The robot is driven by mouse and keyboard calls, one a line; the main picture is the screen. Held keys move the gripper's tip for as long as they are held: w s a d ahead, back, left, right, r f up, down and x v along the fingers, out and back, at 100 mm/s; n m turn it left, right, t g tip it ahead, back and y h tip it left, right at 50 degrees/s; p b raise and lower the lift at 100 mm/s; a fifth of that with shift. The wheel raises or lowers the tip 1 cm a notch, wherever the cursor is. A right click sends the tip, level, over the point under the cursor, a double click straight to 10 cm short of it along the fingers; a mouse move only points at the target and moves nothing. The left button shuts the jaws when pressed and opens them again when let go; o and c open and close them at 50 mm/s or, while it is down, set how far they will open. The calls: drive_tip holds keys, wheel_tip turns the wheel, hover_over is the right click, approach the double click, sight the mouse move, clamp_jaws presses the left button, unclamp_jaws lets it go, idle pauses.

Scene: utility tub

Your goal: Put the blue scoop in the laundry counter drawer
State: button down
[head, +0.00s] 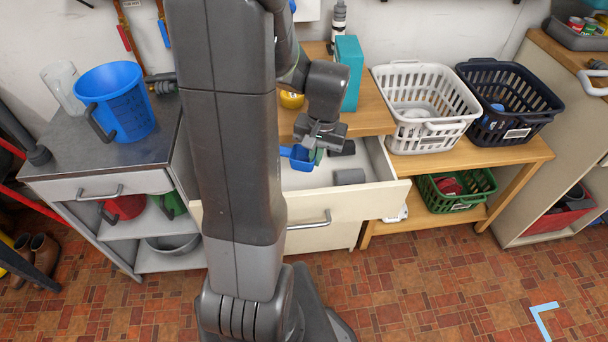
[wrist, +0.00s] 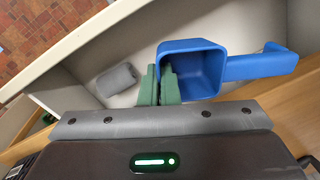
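The blue scoop (head: 301,160) is over the inside of the open laundry counter drawer (head: 345,206). In the wrist view the scoop (wrist: 205,70) shows its open cup, with its handle pointing right. My gripper (head: 317,155) points down into the drawer space. In the wrist view its green fingers (wrist: 160,85) pinch the scoop's left wall, one finger inside the cup and one outside. I cannot tell whether the scoop touches the drawer floor. In the head view my arm hides the drawer's left part.
A teal box (head: 348,73) stands on the counter above. White (head: 424,108) and dark (head: 510,105) baskets stand to the right. A blue bucket (head: 118,102) stands left.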

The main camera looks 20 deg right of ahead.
drive_tip(key=b, duration=0.1)
hover_over(311, 187)
drive_tip(key=s, duration=0.4)
drive_tip(key=f, duration=1.2)
drive_tip(key=shift+a+f, duration=0.3)
drive_tip(key=shift+a, duration=0.1)
drive_tip(key=w, duration=0.2)
drive_tip(key=w+d, duration=0.1)
drive_tip(key=shift+w+f+p, duration=0.35)
drive_tip(key=shift+w, duration=0.05)
drive_tip(key=shift+f, duration=0.3)
drive_tip(key=shift+f, duration=0.25)
drive_tip(key=c, duration=1.7)
unclamp_jaws()
drive_tip(key=shift+r, duration=0.1)
drive_tip(key=r, duration=0.8)
drive_tip(key=d+r, duration=0.1)
drive_tip(key=r, duration=0.3)
drive_tip(key=shift+s+r+p, duration=0.15)
drive_tip(key=shift+s+p, duration=0.15)
drive_tip(key=shift+s, duration=0.05)
